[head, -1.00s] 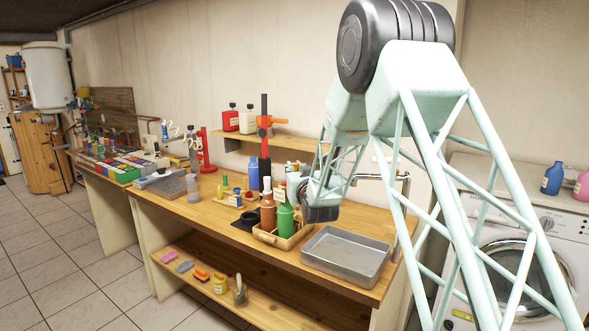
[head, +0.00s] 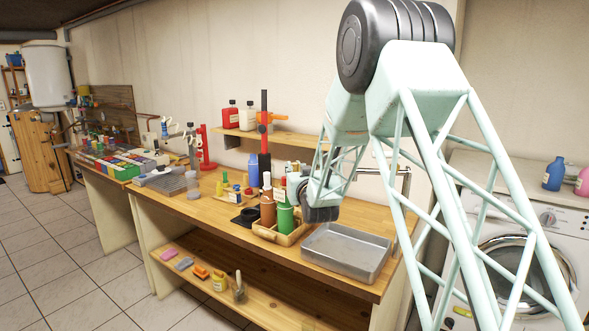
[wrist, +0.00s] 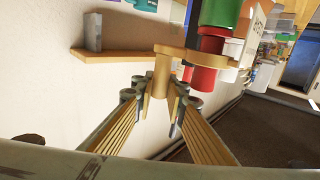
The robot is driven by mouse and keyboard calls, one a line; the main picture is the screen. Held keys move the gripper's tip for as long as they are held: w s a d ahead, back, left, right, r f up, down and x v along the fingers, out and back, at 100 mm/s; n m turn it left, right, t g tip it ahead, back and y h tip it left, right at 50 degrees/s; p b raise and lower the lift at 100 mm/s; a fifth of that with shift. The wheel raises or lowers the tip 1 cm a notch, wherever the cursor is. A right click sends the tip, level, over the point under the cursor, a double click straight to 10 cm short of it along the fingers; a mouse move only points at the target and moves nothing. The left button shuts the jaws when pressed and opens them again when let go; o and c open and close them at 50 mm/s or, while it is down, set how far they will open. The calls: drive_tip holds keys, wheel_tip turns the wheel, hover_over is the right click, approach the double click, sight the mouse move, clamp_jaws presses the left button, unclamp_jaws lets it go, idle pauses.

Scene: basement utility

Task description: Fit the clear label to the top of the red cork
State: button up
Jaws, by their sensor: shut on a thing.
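In the wrist view my gripper (wrist: 160,100) is shut on a tan piece (wrist: 162,75), a short stem with a flat bar reaching right. The bar (wrist: 195,56) overlaps a red cylinder (wrist: 200,77) in the picture; I cannot tell if they touch. A dark green cylinder (wrist: 219,12) lines up with the red one. I cannot tell which of these is the red cork, and no clear label can be made out. In the head view my fingers are hidden behind my wrist, near a wooden carrier (head: 268,233) with a green bottle (head: 286,217) and a brown bottle (head: 268,210).
A grey metal tray (head: 345,277) lies on the workbench right of the carrier. A wall shelf (head: 285,140) holds a red bottle (head: 230,115).

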drive_tip(key=shift+f+b, duration=0.75)
drive_tip(key=shift+f, duration=0.15)
drive_tip(key=o, duration=0.8)
drive_tip(key=shift+o, duration=0.2)
drive_tip(key=shift+r, duration=0.2)
drive_tip(key=shift+r, duration=4.9)
